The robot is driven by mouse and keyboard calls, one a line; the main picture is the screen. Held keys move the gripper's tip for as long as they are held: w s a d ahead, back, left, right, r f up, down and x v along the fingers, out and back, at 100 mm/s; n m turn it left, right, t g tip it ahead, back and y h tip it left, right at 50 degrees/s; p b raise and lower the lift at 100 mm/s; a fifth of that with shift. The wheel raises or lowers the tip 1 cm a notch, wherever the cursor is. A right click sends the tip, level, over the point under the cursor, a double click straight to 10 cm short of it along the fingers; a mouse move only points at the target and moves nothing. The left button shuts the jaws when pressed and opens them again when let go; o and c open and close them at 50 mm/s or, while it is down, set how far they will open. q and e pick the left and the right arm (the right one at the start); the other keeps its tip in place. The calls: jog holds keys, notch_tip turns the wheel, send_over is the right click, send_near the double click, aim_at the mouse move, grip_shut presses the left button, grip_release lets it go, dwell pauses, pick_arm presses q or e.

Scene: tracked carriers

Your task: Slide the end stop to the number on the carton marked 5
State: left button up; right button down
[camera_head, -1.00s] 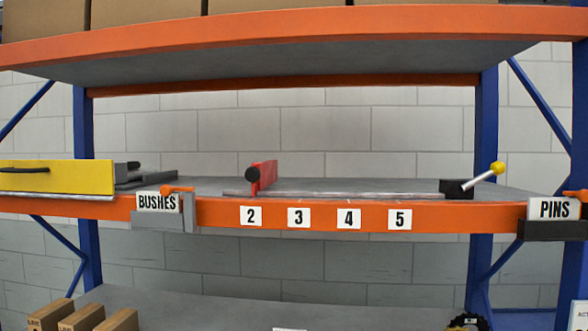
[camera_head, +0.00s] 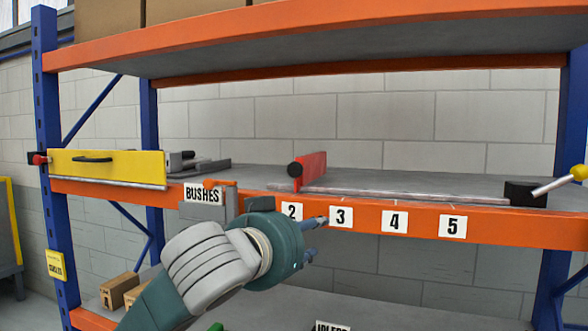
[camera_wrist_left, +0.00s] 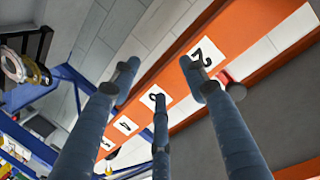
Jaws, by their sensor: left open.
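The red end stop (camera_head: 311,169) with a black round knob (camera_head: 295,170) stands at the left part of a grey rail (camera_head: 400,195) on the shelf, just above the card 2 (camera_head: 291,211). Cards 3 (camera_head: 341,216), 4 (camera_head: 394,222) and 5 (camera_head: 453,226) follow to the right on the orange beam. My left gripper (camera_head: 315,238) is open and empty, in front of the beam below cards 2 and 3. In the left wrist view its three fingers (camera_wrist_left: 160,95) spread before the beam. I see no carton with a readable 5. My right gripper is out of view.
A black block with a yellow-knobbed lever (camera_head: 545,187) stands at the rail's right end. A BUSHES holder (camera_head: 207,198) hangs on the beam, left of the end stop. A yellow panel (camera_head: 107,166) is further left. Brown cartons (camera_head: 118,292) stand on the lower shelf.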

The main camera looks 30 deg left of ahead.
pick_arm(q)
jog(key=n+t+y, duration=0.2)
send_near(294, 169)
jog(key=v, duration=0.2)
jog(key=p+x, duration=0.3)
jog(key=x, duration=0.7)
jog(key=shift+w+a, duration=0.1)
jog(key=shift+w, duration=0.05)
jog(key=shift+w+m, duration=0.3)
jog(key=shift+w, duration=0.1)
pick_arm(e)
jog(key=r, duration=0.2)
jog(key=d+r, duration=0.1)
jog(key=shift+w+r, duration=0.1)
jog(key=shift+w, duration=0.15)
pick_arm(q)
jog(key=shift+c, duration=0.2)
grip_shut()
